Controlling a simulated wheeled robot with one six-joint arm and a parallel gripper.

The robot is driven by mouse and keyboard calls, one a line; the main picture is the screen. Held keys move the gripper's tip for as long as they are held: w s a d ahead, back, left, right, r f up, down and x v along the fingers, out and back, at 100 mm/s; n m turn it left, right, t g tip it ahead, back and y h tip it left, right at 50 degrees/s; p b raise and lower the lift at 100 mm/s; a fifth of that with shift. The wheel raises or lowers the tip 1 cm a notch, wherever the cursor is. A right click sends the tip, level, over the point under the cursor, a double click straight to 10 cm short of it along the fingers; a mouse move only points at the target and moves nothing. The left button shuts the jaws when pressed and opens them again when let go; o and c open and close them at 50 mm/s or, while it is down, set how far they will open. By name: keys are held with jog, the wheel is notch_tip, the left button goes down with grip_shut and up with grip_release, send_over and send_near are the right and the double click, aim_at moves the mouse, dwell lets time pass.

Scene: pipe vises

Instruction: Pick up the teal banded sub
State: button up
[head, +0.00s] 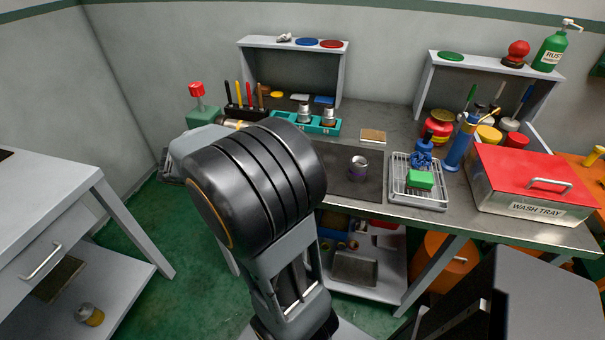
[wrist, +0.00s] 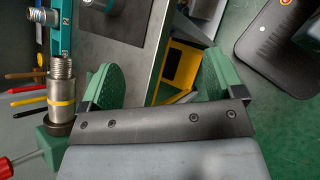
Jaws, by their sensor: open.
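I cannot make out a teal band on any sub. Two silver subs (head: 304,112) (head: 328,117) stand in a teal rack (head: 283,123) on the workbench; their bands are unclear. A sub with a purple band (head: 358,168) stands upright on the dark mat (head: 336,188). A yellow-banded sub (wrist: 60,97) lies in the green vise at the left of the wrist view. My gripper (wrist: 160,84) is open, with nothing between its green pads, and the vise and yellow-banded sub are left of it. In the head view my arm hides most of the gripper.
A wire tray (head: 418,190) with a green block, a blue torch-like tool (head: 459,145) and a red-lidded wash tray (head: 530,182) fill the bench's right side. The green vise (head: 202,115) has a red-topped handle. Another yellow-banded piece (head: 90,315) sits on the left table's low shelf.

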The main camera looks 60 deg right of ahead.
jog(key=w+d+f+n+g+h+b, duration=0.1)
jog(key=d+f+h, duration=0.1)
jog(key=d, duration=0.2)
jog(key=w+d+f+n+g+h+b, duration=0.1)
jog(key=d+f+n+h+b, duration=0.1)
jog(key=d, duration=0.1)
jog(key=w+d+f+n+g+h+b, duration=0.1)
jog(key=d+f+n+h, duration=0.1)
jog(key=d, duration=0.2)
jog(key=shift+w+d+g+b, duration=0.3)
jog(key=shift+g, duration=0.1)
jog(key=shift+n+h, duration=0.5)
jog(key=x, duration=0.7)
jog(key=shift+w+d, duration=0.15)
jog(key=shift+d, duration=0.35)
jog(key=shift+x, duration=3.15)
jog(key=shift+w, duration=0.1)
jog(key=shift+c, duration=0.3)
jog(key=shift+r, duration=0.1)
jog(key=c, duration=1.1)
jog(key=shift+r, duration=0.1)
